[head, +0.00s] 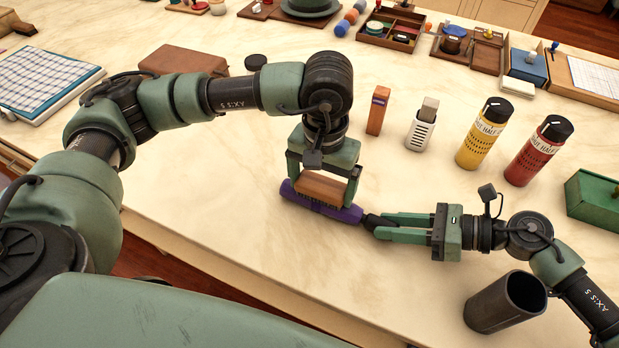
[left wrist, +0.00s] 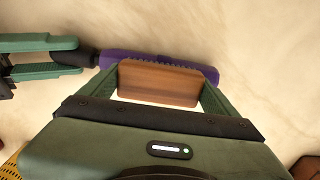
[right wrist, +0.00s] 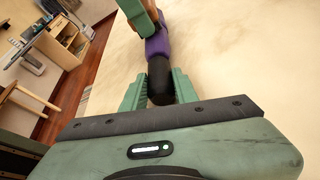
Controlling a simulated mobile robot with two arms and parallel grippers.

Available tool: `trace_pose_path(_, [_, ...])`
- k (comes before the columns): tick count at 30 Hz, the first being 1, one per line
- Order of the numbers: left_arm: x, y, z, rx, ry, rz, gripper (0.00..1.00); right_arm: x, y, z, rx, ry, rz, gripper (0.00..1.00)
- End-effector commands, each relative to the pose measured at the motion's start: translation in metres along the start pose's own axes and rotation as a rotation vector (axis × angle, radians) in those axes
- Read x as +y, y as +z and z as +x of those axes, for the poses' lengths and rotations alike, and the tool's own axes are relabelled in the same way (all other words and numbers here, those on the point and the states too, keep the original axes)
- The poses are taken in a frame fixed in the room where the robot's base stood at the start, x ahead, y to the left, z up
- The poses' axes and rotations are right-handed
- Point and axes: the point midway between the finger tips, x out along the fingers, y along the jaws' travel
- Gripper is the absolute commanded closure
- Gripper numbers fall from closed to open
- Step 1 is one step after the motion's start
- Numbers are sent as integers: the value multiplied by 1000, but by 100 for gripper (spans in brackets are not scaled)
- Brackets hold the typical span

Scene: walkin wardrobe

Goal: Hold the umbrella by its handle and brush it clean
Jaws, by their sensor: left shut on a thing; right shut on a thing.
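A purple folded umbrella (head: 300,198) lies along the front part of the table, its black handle (head: 372,219) toward the right. My right gripper (head: 372,228) is shut on that handle; the handle (right wrist: 161,82) also shows between its fingers in the right wrist view. My left gripper (head: 322,184) is shut on a brown wooden brush (head: 321,188), held over the umbrella. In the left wrist view the brush (left wrist: 158,83) sits against the purple cloth (left wrist: 120,58), with dark bristles along that side. Whether the bristles press on the cloth is hard to tell.
A dark open cylinder (head: 490,308) stands near my right arm. A yellow bottle (head: 480,135), a red bottle (head: 536,152), a white grater-like block (head: 420,130) and an orange-brown block (head: 377,112) stand behind. A green box (head: 594,198) is at the right. Table left of the umbrella is clear.

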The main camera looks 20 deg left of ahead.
Motion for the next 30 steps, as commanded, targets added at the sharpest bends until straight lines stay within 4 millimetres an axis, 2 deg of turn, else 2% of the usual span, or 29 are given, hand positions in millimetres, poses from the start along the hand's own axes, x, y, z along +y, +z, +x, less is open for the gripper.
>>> trace_pose_path(3, [8, 0, 1, -1, 0, 0, 42, 0, 0, 0, -1, 0, -1, 100])
trace_pose_path(26, [-65, -1, 1, -1, -1, -4, 42, 0, 1, 0, -1, -1, -1, 100])
trace_pose_path(30, [-48, -1, 1, -1, 1, 4, 42, 0, 1, 0, -1, -1, -1, 100])
